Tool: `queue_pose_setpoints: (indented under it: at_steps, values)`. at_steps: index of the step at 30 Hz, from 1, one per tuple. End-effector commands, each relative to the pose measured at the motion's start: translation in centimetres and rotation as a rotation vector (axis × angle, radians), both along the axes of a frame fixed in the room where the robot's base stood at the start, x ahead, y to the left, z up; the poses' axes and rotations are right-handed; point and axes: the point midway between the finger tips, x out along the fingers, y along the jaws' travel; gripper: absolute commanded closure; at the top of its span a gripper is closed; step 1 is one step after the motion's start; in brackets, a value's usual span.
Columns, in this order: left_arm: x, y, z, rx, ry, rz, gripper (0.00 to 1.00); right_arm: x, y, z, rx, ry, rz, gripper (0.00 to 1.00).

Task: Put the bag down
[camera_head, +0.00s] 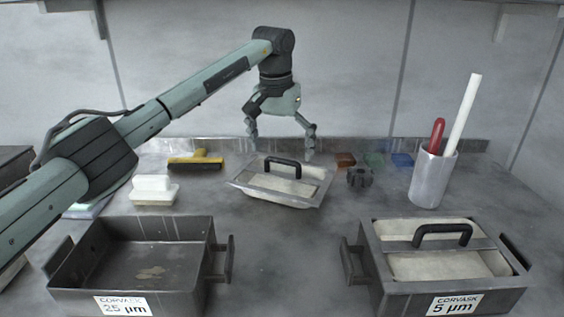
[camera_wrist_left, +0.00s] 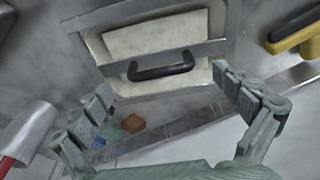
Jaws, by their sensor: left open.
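No bag shows in either view. A grey metal tray (camera_head: 240,184) with a pale pad and a black handle (camera_head: 283,162) sits on the table at the middle back. In the left wrist view the tray (camera_wrist_left: 90,20) and its handle (camera_wrist_left: 160,72) show at the top middle. My left gripper (camera_head: 281,138) is open and empty above and just behind the handle, pointing down. Its fingers (camera_wrist_left: 161,86) are spread wide in the wrist view, with nothing between them gripped. My right gripper is not in view.
An empty bin labelled 25 µm (camera_head: 195,245) stands front left. A bin labelled 5 µm (camera_head: 400,296), holding a handled tray, stands front right. A grey cup (camera_head: 432,180), yellow tool (camera_head: 196,162), white block (camera_head: 153,190) and dark knob (camera_head: 360,178) surround the middle tray. The front middle is clear.

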Motion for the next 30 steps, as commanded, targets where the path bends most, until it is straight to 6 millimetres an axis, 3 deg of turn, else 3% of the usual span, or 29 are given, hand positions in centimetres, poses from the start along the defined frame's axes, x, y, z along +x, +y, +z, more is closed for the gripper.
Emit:
queue_pose_setpoints:
  at_steps: [6, 12, 30]
  values:
    - [-0.6, 0.3, 4.9, 0.000, -0.004, 0.001, 0.01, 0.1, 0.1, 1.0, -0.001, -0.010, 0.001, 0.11]
    - [-1.0, 0.5, 7.6, 0.001, -0.002, 0.002, 0.01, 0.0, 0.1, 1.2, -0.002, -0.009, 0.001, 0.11]
    - [-1.1, 0.5, 8.4, 0.001, 0.000, 0.001, 0.01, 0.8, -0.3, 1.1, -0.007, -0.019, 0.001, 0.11]
